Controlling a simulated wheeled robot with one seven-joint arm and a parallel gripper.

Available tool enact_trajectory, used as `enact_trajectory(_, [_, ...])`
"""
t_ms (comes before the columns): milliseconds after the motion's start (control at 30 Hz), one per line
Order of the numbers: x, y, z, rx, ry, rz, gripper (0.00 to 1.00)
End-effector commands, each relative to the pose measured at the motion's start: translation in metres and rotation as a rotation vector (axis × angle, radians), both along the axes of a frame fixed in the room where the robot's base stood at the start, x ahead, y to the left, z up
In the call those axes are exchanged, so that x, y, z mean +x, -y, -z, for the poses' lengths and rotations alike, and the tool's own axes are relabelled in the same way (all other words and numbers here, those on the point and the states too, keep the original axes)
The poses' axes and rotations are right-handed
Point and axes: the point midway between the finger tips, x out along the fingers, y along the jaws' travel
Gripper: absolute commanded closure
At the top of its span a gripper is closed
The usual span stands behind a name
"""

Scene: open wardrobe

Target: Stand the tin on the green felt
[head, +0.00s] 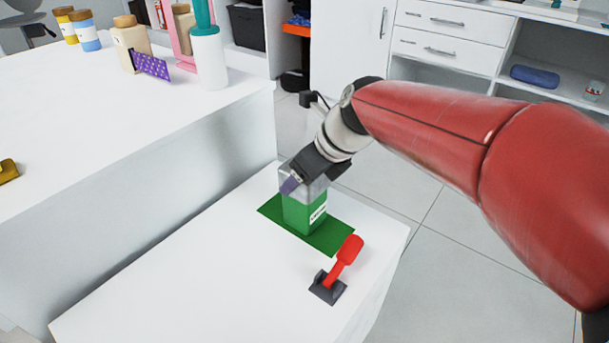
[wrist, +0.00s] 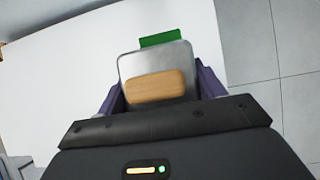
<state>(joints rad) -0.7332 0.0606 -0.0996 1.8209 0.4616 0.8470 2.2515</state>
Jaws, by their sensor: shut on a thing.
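The tin (head: 303,214) has a green body with a white label and a grey metal upper part. In the wrist view its silver top (wrist: 155,62) carries a tan, wood-like block. The tin stands upright over the green felt (head: 328,237), a flat rectangle on the low white surface; it looks to be on the felt, but I cannot tell whether its base touches. My gripper (head: 304,181) is shut on the upper part of the tin from above, with purple fingers on both sides in the wrist view (wrist: 160,92). A strip of felt shows beyond the tin (wrist: 160,39).
The low white surface (head: 190,275) is clear to the left. A higher white counter (head: 120,110) holds bottles, jars and a purple patterned item (head: 150,65).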

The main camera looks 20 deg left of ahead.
Motion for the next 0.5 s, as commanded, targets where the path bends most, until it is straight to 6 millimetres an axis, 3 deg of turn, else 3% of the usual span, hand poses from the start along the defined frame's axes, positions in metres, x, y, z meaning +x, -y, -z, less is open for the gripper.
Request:
enact_trajectory(300, [0.0006, 0.0002, 0.0017, 0.001, 0.002, 0.001, 0.68])
enact_trajectory(333, [0.0004, 0.0003, 0.0024, 0.000, 0.002, 0.001, 0.31])
enact_trajectory(500, [0.0005, 0.0002, 0.0018, 0.002, 0.001, 0.001, 0.10])
